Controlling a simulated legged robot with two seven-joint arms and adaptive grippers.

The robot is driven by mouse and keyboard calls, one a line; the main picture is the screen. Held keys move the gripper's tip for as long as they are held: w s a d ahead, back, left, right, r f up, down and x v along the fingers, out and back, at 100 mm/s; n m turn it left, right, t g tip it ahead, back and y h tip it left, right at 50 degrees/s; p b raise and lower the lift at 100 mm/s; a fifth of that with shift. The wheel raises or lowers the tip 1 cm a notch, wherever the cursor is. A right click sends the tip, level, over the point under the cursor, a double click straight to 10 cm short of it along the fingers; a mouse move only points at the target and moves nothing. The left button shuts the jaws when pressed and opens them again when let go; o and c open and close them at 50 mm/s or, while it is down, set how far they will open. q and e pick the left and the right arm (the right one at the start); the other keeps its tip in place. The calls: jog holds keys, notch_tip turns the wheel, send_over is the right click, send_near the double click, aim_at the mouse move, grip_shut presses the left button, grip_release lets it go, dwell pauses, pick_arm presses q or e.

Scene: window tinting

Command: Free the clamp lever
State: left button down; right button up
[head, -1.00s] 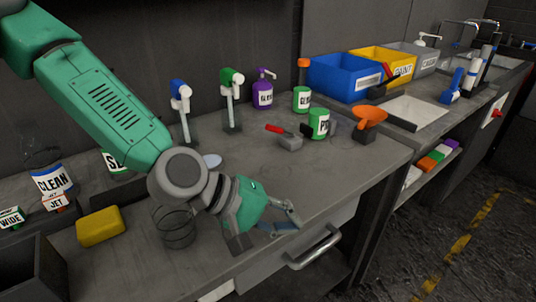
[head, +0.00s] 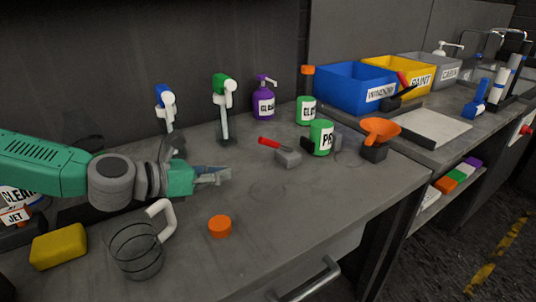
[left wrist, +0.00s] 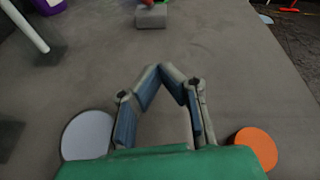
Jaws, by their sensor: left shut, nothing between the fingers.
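A red lever (head: 269,142) sits on a small grey block (head: 288,159) in the middle of the bench; I take it to be the clamp lever. In the left wrist view the grey block (left wrist: 151,16) is at the top edge, with the lever mostly cut off. My left gripper (head: 224,175) hovers above the bench, left of and nearer than the block, apart from it. In the left wrist view its fingertips (left wrist: 161,72) come together, shut and empty. My right gripper is in neither view.
Bare bench separates gripper and block.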

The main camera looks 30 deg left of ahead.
aim_at(252, 178)
pick_arm(q)
jog(key=shift+a+f, duration=0.25)
jog(key=shift+a, duration=0.75)
jog(key=w+d+b, duration=0.1)
jog(key=w+d+f+b, duration=0.1)
jog(key=d+b, duration=0.1)
jog(key=shift+w+d, duration=0.1)
jog(key=b+x, duration=0.1)
jog(key=x, duration=0.3)
jog(key=a+b+x, duration=0.1)
jog(key=x, duration=0.1)
jog(key=shift+w+a+f+b, duration=0.1)
jog(key=shift+w+b, duration=0.1)
jog(key=shift+b, duration=0.15)
jog(key=w+r, duration=0.2)
jog(key=shift+w+d+r, duration=0.15)
jog(key=shift+d+r, duration=0.25)
jog(key=shift+w+d+r, duration=0.3)
jog(key=shift+d+r, duration=0.1)
jog(key=shift+r, duration=0.1)
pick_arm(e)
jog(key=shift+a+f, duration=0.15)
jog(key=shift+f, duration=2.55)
